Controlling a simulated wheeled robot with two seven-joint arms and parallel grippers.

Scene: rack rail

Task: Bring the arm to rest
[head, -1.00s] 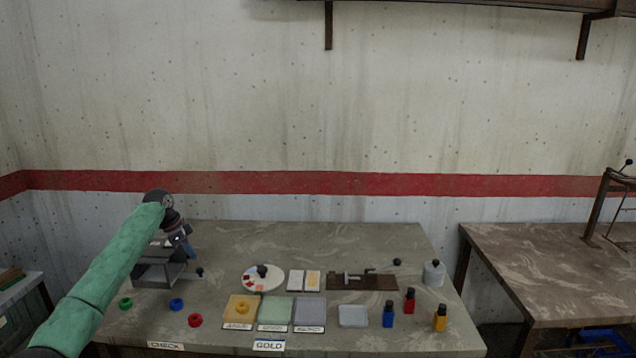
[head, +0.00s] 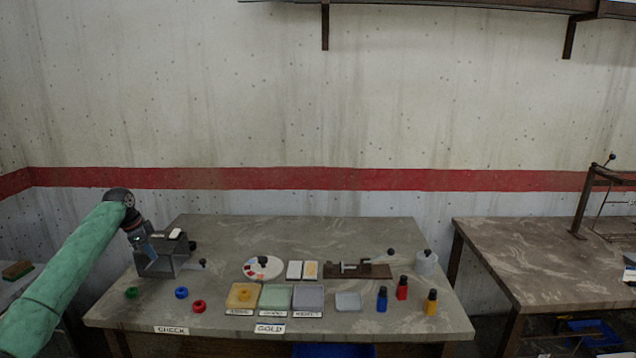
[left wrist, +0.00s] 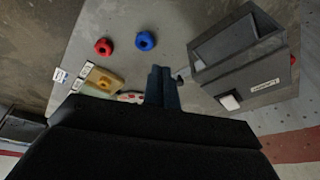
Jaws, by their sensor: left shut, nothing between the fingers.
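My left arm, in a green sleeve, comes in from the left in the head view. Its gripper (head: 143,240) is at the table's left end, by the grey box (head: 160,265), and partly blends with it. In the left wrist view the gripper's fingers (left wrist: 162,82) are together with nothing between them. The grey box (left wrist: 240,50) stands to their right there, apart from the fingertips in the picture. My right gripper is in neither view.
The table (head: 300,230) holds a green ring (head: 132,293), a blue ring (head: 181,293), a red ring (head: 198,306), coloured pads, a round dial (head: 263,267) and several small bottles. The table's back strip is clear. A second table (head: 530,250) stands right.

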